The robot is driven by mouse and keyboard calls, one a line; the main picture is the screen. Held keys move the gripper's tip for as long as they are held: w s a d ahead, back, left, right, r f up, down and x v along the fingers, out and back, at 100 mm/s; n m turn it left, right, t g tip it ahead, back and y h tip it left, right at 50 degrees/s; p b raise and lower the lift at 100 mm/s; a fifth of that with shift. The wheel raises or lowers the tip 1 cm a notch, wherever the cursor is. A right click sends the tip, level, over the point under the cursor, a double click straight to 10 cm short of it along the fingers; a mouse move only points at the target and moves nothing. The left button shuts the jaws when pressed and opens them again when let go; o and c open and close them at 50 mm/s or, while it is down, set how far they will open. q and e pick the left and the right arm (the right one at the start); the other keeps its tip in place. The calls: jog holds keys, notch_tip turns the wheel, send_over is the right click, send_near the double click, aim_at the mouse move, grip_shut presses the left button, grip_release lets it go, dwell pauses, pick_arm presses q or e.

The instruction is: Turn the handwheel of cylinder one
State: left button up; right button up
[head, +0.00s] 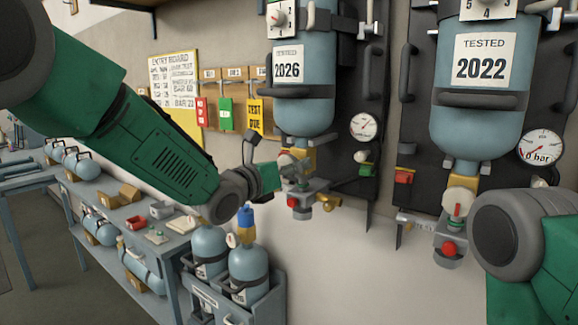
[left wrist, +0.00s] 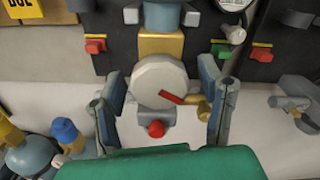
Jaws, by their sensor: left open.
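The blue-grey cylinder (head: 303,110) tagged 2026 hangs valve-down on a dark wall board in the head view. Its pale round handwheel (left wrist: 158,80) shows in the left wrist view, under a brass neck (left wrist: 161,47). A red mark lies across the handwheel's lower right. In the head view the handwheel is largely hidden by my left gripper (head: 288,172). In the left wrist view my left gripper (left wrist: 163,92) is open, with one finger on each side of the handwheel and visible gaps. My right arm shows at lower right, but its gripper is out of view.
A red knob (left wrist: 156,129) and a brass outlet (left wrist: 198,106) sit close to the fingers. A second cylinder (head: 480,115) tagged 2022 hangs at right. A shelf (head: 180,240) and racked bottles (head: 248,270) stand below left.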

pick_arm(q)
jog(key=c, duration=1.2)
jog(key=shift+n, duration=0.3)
